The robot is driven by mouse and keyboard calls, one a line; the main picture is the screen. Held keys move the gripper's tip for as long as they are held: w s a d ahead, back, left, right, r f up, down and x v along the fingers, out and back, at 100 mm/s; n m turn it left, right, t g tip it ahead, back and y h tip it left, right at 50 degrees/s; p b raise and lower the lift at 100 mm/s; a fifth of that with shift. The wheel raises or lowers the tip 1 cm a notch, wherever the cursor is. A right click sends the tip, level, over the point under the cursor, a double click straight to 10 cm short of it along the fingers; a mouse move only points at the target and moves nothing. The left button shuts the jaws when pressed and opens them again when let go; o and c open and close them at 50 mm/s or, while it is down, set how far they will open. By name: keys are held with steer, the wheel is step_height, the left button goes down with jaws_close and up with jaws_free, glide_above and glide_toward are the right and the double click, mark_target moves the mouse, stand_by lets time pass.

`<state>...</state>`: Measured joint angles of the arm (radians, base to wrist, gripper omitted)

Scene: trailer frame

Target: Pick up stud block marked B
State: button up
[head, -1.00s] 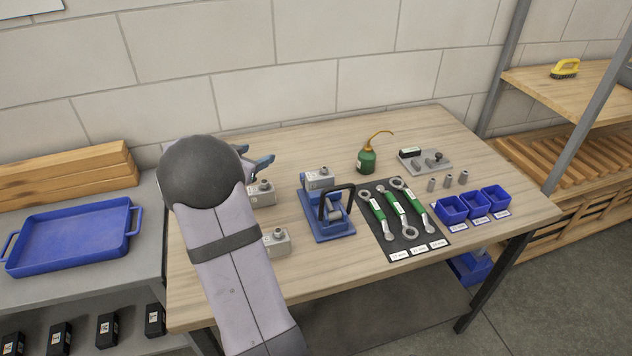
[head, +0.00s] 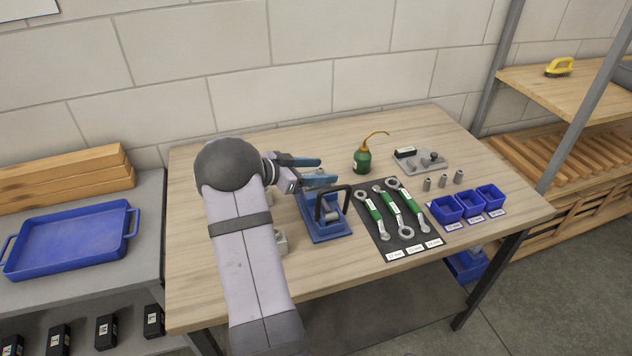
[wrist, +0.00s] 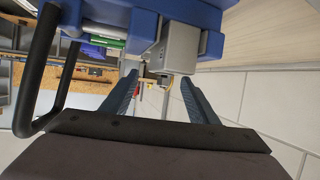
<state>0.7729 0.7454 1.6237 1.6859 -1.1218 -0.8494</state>
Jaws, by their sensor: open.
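My gripper (head: 328,170) is open in the head view, its blue fingers pointing right over the back of the blue fixture (head: 328,233). In the wrist view a grey block (wrist: 180,46) sits at the blue fixture (wrist: 145,27), just ahead of and between my open fingers; I see no grip on it. In the head view my fingers mostly hide this block. Another grey stud block (head: 281,243) stands left of the fixture, partly behind my arm. A further block there is almost wholly hidden. I cannot read a letter B on any block.
The fixture's black handle (head: 322,203) stands up close to my gripper. Right of it lie a dark mat with wrenches (head: 395,212), a green oil can (head: 362,160), a grey plate (head: 421,161) and small blue bins (head: 467,205). The table's front is clear.

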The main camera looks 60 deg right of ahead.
steer(key=shift+p+x, duration=0.9)
steer(key=shift+x, duration=1.65)
steer(key=shift+f, duration=0.15)
jaws_close()
